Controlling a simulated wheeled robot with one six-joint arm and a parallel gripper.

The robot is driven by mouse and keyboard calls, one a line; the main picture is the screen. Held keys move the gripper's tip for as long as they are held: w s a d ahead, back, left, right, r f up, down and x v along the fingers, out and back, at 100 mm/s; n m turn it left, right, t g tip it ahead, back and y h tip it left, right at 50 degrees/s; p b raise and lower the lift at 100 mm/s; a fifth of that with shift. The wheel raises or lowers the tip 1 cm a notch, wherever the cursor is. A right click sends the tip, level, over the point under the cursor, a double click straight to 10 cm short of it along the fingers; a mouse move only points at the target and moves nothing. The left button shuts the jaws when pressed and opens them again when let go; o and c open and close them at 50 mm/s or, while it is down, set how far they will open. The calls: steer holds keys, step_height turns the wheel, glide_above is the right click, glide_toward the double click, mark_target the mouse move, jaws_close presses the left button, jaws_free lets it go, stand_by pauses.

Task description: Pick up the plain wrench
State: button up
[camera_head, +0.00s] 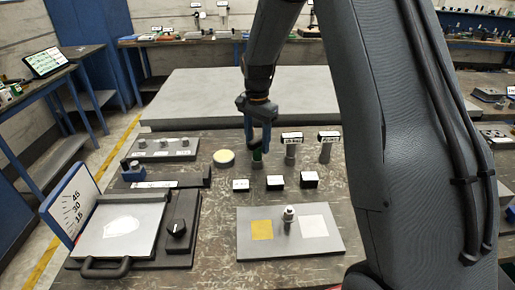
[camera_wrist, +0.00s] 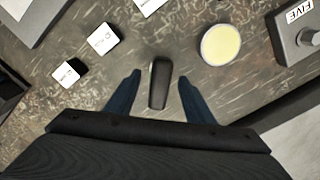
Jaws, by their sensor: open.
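My gripper (camera_head: 259,146) is open and points down over the back middle of the bench. In the wrist view a dark, elongated, handle-like piece (camera_wrist: 160,82) lies between the two open fingers (camera_wrist: 160,86), touching neither. The signs are too small to read surely. I cannot tell for certain which piece is the plain wrench.
A pale yellow disc (camera_head: 223,157) lies left of my gripper. Several small labelled blocks (camera_head: 277,182) stand in front. A grey plate (camera_head: 250,245) with yellow and white squares is nearer. A hinged tray (camera_head: 95,240) and black knob box (camera_head: 180,230) stand front left.

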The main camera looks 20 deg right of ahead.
mark_target(257, 149)
steer(key=shift+f+p, duration=0.4)
steer(key=shift+f, duration=1.3)
jaws_close()
